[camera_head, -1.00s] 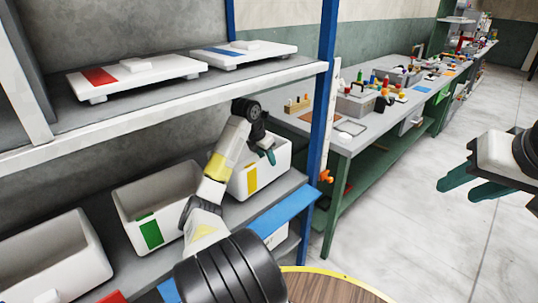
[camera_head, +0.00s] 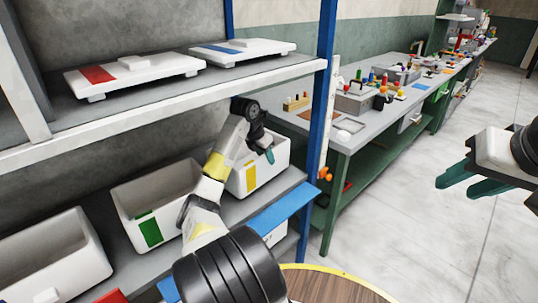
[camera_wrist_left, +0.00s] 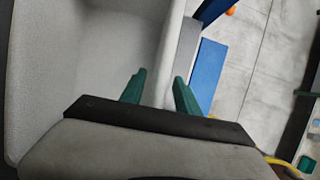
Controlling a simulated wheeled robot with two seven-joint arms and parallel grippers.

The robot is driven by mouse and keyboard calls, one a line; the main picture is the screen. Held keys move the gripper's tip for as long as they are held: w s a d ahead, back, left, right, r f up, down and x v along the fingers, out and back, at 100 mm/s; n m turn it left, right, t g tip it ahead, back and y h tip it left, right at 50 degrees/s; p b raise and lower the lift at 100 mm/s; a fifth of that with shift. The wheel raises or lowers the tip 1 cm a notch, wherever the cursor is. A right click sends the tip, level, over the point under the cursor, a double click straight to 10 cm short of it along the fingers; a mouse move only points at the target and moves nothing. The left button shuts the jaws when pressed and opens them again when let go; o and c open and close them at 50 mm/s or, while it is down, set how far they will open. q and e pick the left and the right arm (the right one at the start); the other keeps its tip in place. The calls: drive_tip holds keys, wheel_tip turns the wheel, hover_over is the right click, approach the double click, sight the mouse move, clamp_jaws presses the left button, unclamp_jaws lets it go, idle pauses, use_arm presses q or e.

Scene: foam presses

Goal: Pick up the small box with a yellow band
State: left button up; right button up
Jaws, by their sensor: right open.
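The small white box with a yellow band (camera_head: 274,171) stands on the lower shelf, at its right end. My left gripper (camera_head: 268,155) hangs over this box at its front rim and hides part of it. In the left wrist view, the green fingers of my left gripper (camera_wrist_left: 159,90) are apart, with the box's pale wall (camera_wrist_left: 166,75) between them. I see a gap beside the left finger; whether the right finger touches the wall I cannot tell. My right gripper (camera_head: 454,188) is open and empty over the floor at the right.
A white box with a green band (camera_head: 122,211) and another white box (camera_head: 85,255) stand further left on the shelf. A blue post (camera_head: 323,100) and a workbench (camera_head: 345,143) stand to the right.

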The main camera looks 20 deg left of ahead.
use_arm(q)
clamp_jaws()
idle(1.2)
